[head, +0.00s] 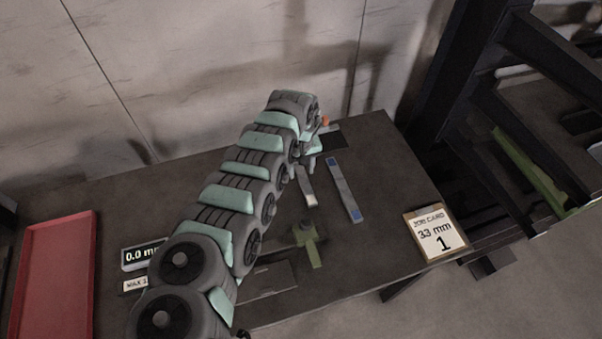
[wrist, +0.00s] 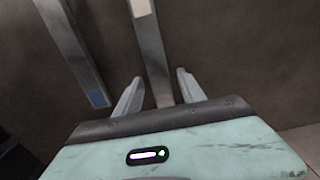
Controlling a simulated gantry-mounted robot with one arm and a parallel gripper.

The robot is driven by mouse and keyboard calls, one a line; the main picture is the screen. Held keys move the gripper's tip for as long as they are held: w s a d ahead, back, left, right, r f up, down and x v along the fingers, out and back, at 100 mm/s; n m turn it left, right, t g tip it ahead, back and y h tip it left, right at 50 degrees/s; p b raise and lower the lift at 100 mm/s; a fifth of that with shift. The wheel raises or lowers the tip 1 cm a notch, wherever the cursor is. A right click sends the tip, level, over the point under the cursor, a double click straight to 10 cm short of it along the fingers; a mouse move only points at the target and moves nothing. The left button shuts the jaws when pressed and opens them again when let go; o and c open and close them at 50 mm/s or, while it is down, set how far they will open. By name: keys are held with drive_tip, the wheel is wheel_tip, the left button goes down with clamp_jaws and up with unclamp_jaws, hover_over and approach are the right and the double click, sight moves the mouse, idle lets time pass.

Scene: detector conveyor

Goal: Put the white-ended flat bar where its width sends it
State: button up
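The white-ended flat bar (head: 306,185) is a narrow grey metal strip on the dark table, with its white end toward the front edge in the head view. My gripper (head: 311,164) is over its far part. In the wrist view my gripper (wrist: 158,78) is open. The white-ended bar (wrist: 153,52) runs between the two fingers, with a gap on each side, and its white end is at the top edge. I cannot tell the height of the fingers above the table.
A blue-ended bar (head: 344,190) lies just right, also at left in the wrist view (wrist: 72,42). A job card (head: 435,235) reads 33 mm, 1. A display (head: 143,255) reads 0.0 mm. A green item (head: 310,246) is in front; a red tray (head: 55,275) is far left.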

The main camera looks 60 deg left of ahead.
clamp_jaws()
idle(1.2)
